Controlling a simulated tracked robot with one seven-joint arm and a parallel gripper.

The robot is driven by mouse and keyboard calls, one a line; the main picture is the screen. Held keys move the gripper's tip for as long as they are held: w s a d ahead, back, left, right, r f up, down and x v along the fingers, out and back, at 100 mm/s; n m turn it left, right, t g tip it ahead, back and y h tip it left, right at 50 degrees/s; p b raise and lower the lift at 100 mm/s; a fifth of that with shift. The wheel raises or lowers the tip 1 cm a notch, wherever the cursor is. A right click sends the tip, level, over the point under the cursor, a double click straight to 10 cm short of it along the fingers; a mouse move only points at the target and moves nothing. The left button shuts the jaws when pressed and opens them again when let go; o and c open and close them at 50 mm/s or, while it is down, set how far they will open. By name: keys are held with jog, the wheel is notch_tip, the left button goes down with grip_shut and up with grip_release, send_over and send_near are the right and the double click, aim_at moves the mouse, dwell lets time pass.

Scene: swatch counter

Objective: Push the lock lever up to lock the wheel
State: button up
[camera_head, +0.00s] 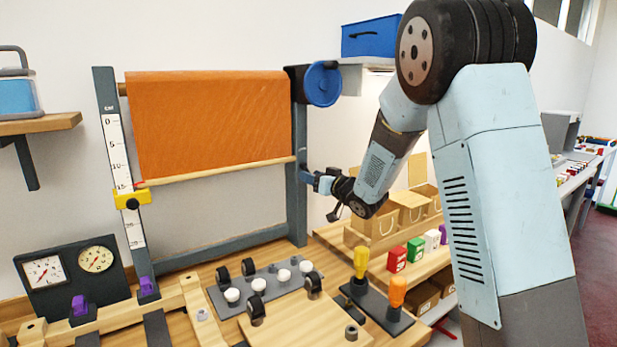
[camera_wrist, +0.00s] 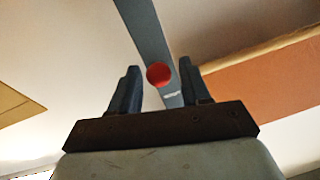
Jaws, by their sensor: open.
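The blue wheel (camera_head: 323,84) sits at the top of the right grey post (camera_head: 298,215), at the end of the roll of orange cloth (camera_head: 210,120). My gripper (camera_head: 311,179) is beside this post, well below the wheel. In the wrist view my gripper (camera_wrist: 159,66) is open, with one dark finger on each side of a red round knob (camera_wrist: 159,74), which looks like the lock lever's end. The knob shows in front of the grey post (camera_wrist: 150,30). I cannot tell whether a finger touches it. The knob and lever are not discernible in the head view.
A wooden bar (camera_head: 215,172) hangs at the cloth's lower edge. A blue box (camera_head: 370,37) is on a shelf right of the wheel. Below my arm are wooden bins (camera_head: 408,210) and yellow and orange handles (camera_head: 361,262). The wall beside the post is bare.

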jog(key=shift+x, duration=1)
jog(key=shift+c, duration=0.4)
grip_shut()
